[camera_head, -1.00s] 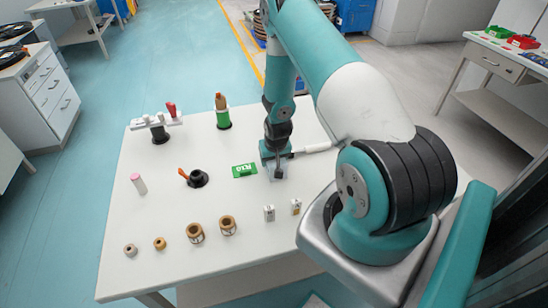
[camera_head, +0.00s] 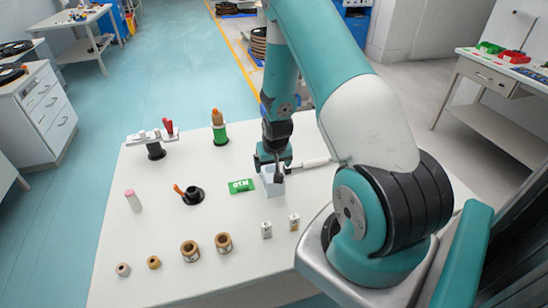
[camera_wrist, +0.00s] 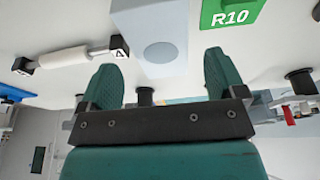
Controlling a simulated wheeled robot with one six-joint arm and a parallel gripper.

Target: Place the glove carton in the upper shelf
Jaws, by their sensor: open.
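A pale blue-grey box with a round mark on its face, which looks like the glove carton (camera_head: 272,187), stands on the white table beside the green R10 label. In the wrist view the box (camera_wrist: 152,22) lies beyond and between the two fingers. My gripper (camera_head: 274,168) is over the box, partly hiding it. In the wrist view my gripper (camera_wrist: 162,80) is open, with a green finger on each side and nothing held between them. I cannot make out the upper shelf in these frames.
The green R10 label (camera_head: 241,186) lies left of the box. A white-handled roller (camera_head: 310,163) lies close on its right. Two small white blocks (camera_head: 280,226) stand nearer. A black holder (camera_head: 193,195), brown rolls (camera_head: 206,247) and a pink-topped cylinder (camera_head: 133,200) occupy the table's left side.

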